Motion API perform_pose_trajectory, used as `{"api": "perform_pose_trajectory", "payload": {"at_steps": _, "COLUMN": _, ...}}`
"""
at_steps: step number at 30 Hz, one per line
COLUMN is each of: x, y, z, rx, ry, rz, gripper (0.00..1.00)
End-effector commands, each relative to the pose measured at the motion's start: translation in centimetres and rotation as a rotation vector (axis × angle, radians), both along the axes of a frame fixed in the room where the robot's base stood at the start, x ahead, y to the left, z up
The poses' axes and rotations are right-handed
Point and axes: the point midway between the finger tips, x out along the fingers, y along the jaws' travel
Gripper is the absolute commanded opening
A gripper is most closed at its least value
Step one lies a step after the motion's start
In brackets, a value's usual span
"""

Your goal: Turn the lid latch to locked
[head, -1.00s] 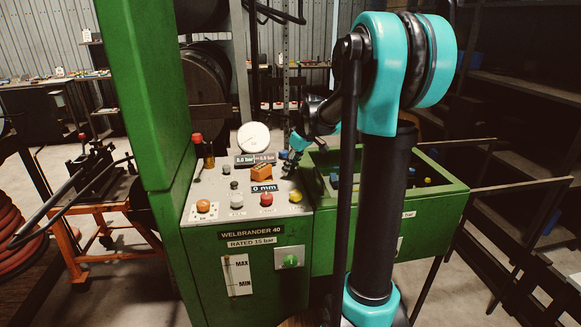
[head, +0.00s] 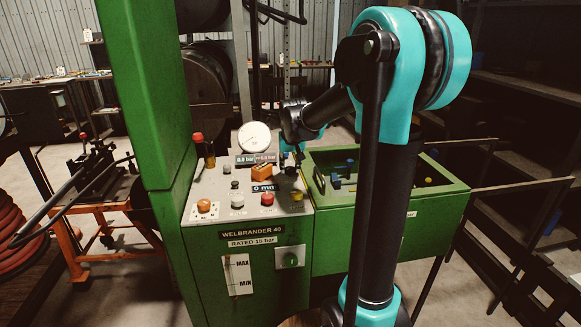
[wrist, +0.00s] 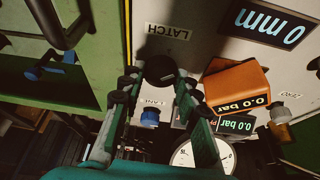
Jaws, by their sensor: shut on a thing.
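The lid latch shows in the wrist view as a dark round knob (wrist: 160,66) beside the LATCH label (wrist: 168,32) on the pale panel. My gripper (wrist: 159,82) has one finger on each side of the knob and is shut on it. The knob's pointer, and so the latch's setting, cannot be made out. In the head view my gripper (head: 293,158) is small and dark at the panel's back right corner, and it hides most of the latch there.
An orange block (wrist: 237,86) stands close to the right finger in the wrist view. A blue knob (wrist: 149,118) lies between the fingers' lower parts. The pressure gauge (head: 254,138) stands behind the panel. The open green bin (head: 440,192) is at the right.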

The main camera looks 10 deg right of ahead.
Motion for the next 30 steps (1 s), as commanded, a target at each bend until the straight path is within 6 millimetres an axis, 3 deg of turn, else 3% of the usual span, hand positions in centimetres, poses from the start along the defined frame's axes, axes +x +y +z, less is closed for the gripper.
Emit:
{"api": "perform_pose_trajectory", "payload": {"at_steps": 18, "x": 0.13, "y": 0.36, "z": 0.0, "rx": -0.001, "ry": 0.001, "rz": -0.544, "gripper": 0.03}}
{"api": "perform_pose_trajectory", "payload": {"at_steps": 30, "x": 0.15, "y": 0.42, "z": -0.01, "rx": 0.001, "ry": 0.002, "rz": -0.725, "gripper": 0.03}}
